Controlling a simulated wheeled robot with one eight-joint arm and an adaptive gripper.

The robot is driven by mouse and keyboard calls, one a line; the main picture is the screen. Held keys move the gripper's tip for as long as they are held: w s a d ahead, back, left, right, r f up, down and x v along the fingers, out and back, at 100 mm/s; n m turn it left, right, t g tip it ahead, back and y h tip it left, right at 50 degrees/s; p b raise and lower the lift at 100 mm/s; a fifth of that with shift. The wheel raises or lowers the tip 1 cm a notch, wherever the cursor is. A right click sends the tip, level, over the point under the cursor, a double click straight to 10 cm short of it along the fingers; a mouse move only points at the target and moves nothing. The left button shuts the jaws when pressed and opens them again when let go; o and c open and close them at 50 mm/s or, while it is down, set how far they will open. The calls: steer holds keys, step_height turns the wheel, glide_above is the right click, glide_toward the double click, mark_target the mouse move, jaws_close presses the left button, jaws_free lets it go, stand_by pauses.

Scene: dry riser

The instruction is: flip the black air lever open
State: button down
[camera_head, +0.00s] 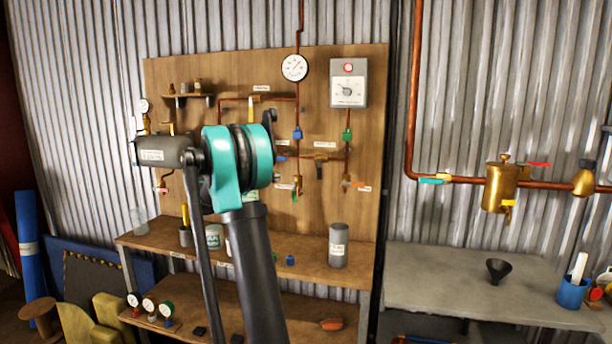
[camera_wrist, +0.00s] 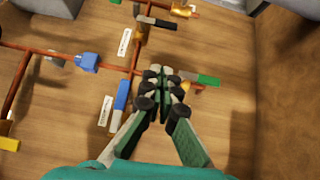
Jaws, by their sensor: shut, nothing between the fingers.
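A black lever (camera_wrist: 157,22) on a brass valve shows at the top of the wrist view, sticking out to the right of a copper pipe. A white label beside it is too small to read. In the head view, a black lever (camera_head: 319,171) hangs below a brass fitting on the board, seemingly the same one. My gripper (camera_wrist: 163,76) is shut and empty, its fingertips below the black lever in the picture and apart from it. The fingertips overlap the pipe and a brass valve with a green lever (camera_wrist: 207,80). In the head view my arm hides the gripper.
A blue lever (camera_wrist: 122,95) lies left of my fingers, a blue fitting (camera_wrist: 88,62) farther left, and a yellow one (camera_wrist: 10,144) at the left edge. A grey canister (camera_head: 338,246) stands on the shelf below.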

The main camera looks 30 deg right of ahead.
glide_toward(320, 169)
steer(key=w+d+f, duration=0.2)
steer(key=w+d, duration=0.1)
steer(key=w, duration=0.1)
steer(key=shift+s+d+r, duration=0.2)
steer(key=shift+s+d, duration=1.15)
steer(key=shift+d, duration=0.15)
